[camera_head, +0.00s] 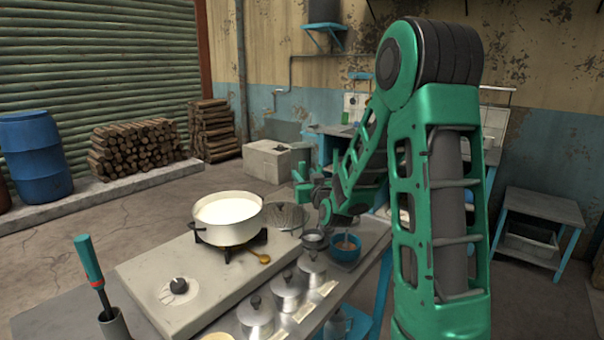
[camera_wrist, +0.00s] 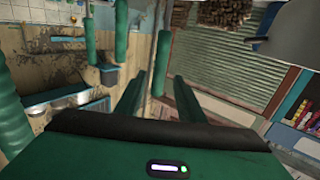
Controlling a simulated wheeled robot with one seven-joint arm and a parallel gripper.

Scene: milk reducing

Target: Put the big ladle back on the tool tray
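My gripper (camera_head: 303,184) is held in the air beyond the right side of the milk pot. In the wrist view its green fingers (camera_wrist: 158,82) stand apart, and nothing is clearly held between them. I cannot pick out the big ladle with certainty in either view. A tool with a green and red handle (camera_head: 90,264) stands in a grey cup (camera_head: 115,325) at the front left. I cannot tell for certain which surface is the tool tray.
A white pot of milk (camera_head: 228,222) stands on the burner of the stove slab (camera_head: 145,275). Several lidded metal pots (camera_head: 286,292) line the front edge. A blue bowl (camera_head: 345,248) sits at the right end. My arm hides part of the bench behind.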

